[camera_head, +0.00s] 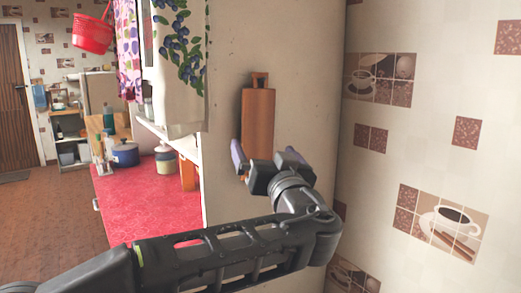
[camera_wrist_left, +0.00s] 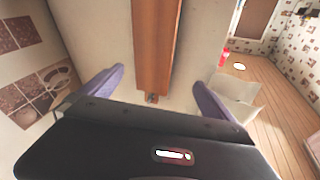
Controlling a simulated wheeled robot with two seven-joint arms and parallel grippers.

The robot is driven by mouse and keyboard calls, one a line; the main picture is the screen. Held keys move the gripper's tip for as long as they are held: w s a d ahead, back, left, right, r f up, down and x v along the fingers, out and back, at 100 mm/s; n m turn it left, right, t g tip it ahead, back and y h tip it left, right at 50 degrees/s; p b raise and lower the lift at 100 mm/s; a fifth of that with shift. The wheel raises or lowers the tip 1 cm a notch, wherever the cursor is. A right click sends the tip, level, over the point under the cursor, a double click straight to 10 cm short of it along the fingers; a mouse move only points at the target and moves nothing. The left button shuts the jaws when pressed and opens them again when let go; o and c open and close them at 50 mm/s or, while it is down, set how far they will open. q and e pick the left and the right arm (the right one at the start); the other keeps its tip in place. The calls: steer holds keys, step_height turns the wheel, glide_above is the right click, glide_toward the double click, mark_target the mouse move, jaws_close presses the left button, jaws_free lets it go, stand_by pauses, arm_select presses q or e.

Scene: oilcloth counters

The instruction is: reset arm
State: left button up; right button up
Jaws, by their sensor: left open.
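My left gripper (camera_head: 264,148) is open, its two purple-grey fingers spread apart in front of a pale upright panel. A brown wooden cutting board (camera_head: 258,115) hangs upright on that panel from a hook. In the head view the board's lower part appears between the fingers, with gaps on both sides. In the left wrist view the open gripper (camera_wrist_left: 158,80) shows with the board (camera_wrist_left: 157,40) beyond it, apart from both fingers. The gripper holds nothing. My left arm reaches in from the lower left. My right gripper is not in view.
A pale tiled wall (camera_head: 440,100) stands close on the right. A red-topped counter (camera_head: 150,200) at left holds a blue pot (camera_head: 125,154) and a cream jar (camera_head: 165,160). A patterned towel (camera_head: 180,70) hangs beside the panel. A red basket (camera_head: 92,33) hangs at upper left. Open floor lies farther left.

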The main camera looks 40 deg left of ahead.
arm_select(q)
steer(key=shift+s+d, duration=0.25)
steer(key=shift+d, duration=0.05)
stand_by(0.4)
